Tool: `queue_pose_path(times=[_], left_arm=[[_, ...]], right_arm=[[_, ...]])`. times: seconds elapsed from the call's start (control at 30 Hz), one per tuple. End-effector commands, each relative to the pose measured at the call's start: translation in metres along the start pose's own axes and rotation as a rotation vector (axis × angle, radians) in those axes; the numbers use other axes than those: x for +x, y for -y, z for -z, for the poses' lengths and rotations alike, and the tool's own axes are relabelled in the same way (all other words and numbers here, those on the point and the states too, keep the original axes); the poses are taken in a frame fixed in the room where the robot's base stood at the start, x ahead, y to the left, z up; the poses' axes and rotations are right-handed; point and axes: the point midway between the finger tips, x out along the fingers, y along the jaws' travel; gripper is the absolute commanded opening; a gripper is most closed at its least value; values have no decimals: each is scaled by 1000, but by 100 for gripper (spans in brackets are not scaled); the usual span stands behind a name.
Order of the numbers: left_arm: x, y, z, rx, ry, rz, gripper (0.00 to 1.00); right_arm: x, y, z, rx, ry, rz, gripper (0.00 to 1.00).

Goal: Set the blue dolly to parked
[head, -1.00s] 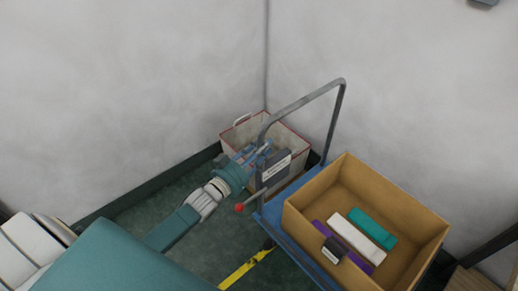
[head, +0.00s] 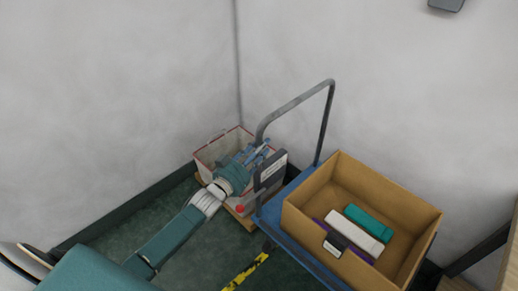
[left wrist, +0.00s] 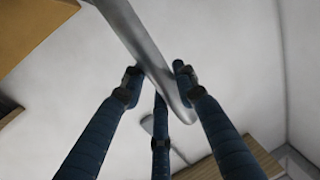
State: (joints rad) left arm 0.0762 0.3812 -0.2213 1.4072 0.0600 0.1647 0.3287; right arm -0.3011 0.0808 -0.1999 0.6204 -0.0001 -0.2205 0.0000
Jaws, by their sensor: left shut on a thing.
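The blue dolly (head: 283,233) stands on the dark green floor, with a grey tube handle (head: 298,103) rising at its far end. My left gripper (head: 257,150) is at the left upright of this handle. In the left wrist view its dark blue fingers (left wrist: 157,100) are shut around the grey handle tube (left wrist: 150,55). A dark plate with a white label (head: 270,172) hangs beside the gripper on the handle side. A small red knob (head: 239,209) shows low at the dolly's left end; what it joins is unclear. My right gripper is out of view.
An open cardboard box (head: 402,213) rides on the dolly, holding teal, white and purple pieces. A red-rimmed bin (head: 212,152) stands close behind the handle, near the wall corner. Yellow-black tape (head: 243,272) marks the floor. Open floor lies left of the dolly.

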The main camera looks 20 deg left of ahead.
Motion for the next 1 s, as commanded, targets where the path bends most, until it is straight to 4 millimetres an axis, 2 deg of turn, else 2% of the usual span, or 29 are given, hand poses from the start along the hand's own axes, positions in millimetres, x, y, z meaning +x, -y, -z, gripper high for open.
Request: queue_pose_path(times=[0.03,0.23,0.27,0.33,0.7,0.87,1.0], left_arm=[[2,1,5,1,-9,1,0],[3,1,6,0,-10,1,0],[3,1,6,0,-10,1,35],[2,1,6,0,-10,1,48],[-4,0,2,0,-3,1,48],[-29,0,0,-1,-1,0,48],[-61,0,1,0,-1,0,48]], right_arm=[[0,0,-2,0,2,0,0],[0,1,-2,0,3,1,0],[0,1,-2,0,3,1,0],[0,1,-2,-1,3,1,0],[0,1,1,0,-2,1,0],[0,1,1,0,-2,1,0],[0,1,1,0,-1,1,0]])
